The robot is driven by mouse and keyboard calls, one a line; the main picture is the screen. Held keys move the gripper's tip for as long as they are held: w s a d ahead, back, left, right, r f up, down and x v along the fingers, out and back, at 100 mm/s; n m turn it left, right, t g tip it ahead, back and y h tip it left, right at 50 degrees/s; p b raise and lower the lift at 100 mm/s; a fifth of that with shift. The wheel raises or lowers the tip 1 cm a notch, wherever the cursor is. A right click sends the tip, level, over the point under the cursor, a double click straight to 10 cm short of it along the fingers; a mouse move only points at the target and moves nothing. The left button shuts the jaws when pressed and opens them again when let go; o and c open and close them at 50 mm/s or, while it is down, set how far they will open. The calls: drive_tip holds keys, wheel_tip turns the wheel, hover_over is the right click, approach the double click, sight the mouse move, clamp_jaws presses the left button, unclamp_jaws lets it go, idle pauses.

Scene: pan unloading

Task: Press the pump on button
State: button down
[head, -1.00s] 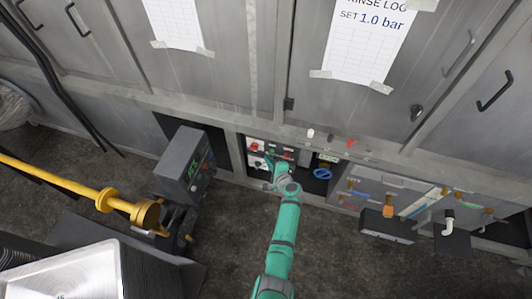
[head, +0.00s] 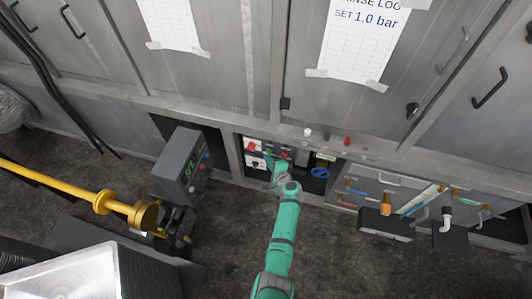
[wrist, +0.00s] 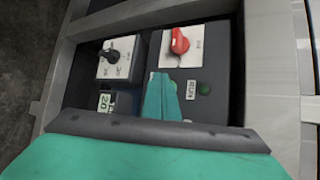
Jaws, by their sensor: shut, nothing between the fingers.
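A round green button (wrist: 204,88) sits on a dark panel beside a white label reading RUN (wrist: 191,90). I cannot read a pump label. My gripper (wrist: 163,97) is shut and empty, its green fingers reaching over the panel just left of the RUN label. I cannot tell whether the fingertips touch the panel. In the head view my gripper (head: 279,166) reaches into the recess under the cabinets, and the arm hides part of the panel there.
A red knob (wrist: 179,41) and a black knob (wrist: 110,52) sit on white plates nearby. A small display reads 20 (wrist: 105,102). Metal frame edges border the recess.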

drive_tip(key=shift+w+d, duration=0.1)
drive_tip(key=shift+w, duration=0.05)
drive_tip(key=shift+d, duration=0.25)
idle(0.3)
drive_tip(key=shift+w+a, duration=0.15)
drive_tip(key=shift+w, duration=0.35)
drive_tip(key=shift+s+a, duration=0.1)
drive_tip(key=shift+s, duration=1.1)
